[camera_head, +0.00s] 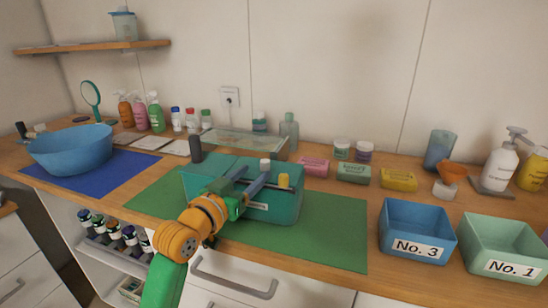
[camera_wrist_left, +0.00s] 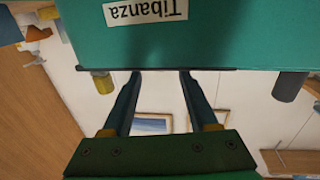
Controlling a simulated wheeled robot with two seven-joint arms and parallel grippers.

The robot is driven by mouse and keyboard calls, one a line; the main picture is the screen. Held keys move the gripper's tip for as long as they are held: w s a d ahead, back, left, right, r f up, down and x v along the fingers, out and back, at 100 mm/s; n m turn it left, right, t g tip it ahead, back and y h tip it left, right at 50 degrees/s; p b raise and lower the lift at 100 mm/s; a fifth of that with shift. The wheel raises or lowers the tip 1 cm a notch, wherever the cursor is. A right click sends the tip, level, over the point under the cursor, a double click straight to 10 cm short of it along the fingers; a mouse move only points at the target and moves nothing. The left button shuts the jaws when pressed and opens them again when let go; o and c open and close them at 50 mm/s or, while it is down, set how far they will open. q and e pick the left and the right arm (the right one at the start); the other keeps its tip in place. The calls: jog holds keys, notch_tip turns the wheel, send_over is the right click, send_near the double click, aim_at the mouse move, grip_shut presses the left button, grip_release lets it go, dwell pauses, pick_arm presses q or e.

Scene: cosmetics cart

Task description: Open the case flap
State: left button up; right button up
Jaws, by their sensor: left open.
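The teal case (camera_head: 285,208) stands on the green mat in the head view. A pale label is partly seen on its front. In the left wrist view the case (camera_wrist_left: 230,35) fills the top, its "Tibanza" label upside down, with a dark edge along its side. My left gripper (camera_head: 252,180) reaches over the case's front and top in the head view and hides part of it. In the left wrist view my left gripper (camera_wrist_left: 160,78) is open, with nothing seen between its fingers. Its tips are at the case's dark edge; I cannot tell whether they touch. My right gripper is out of view.
A glass-topped box (camera_head: 245,142) stands behind the case. A blue bowl (camera_head: 70,150) is at left. Blue bin No. 3 (camera_head: 417,222) and green bin No. 1 (camera_head: 507,235) are at right. Soap boxes (camera_head: 353,173) stand behind the mat (camera_head: 335,235), whose right part is clear.

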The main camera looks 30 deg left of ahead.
aim_at(263, 165)
pick_arm(q)
jog(key=shift+w+r, duration=0.25)
jog(key=shift+w, duration=0.15)
jog(key=w+p, duration=0.1)
jog(key=w, duration=0.4)
jog(key=shift+w+a+f, duration=0.15)
jog(key=shift+w, duration=0.05)
jog(key=shift+c, duration=0.2)
grip_shut()
dwell(0.7)
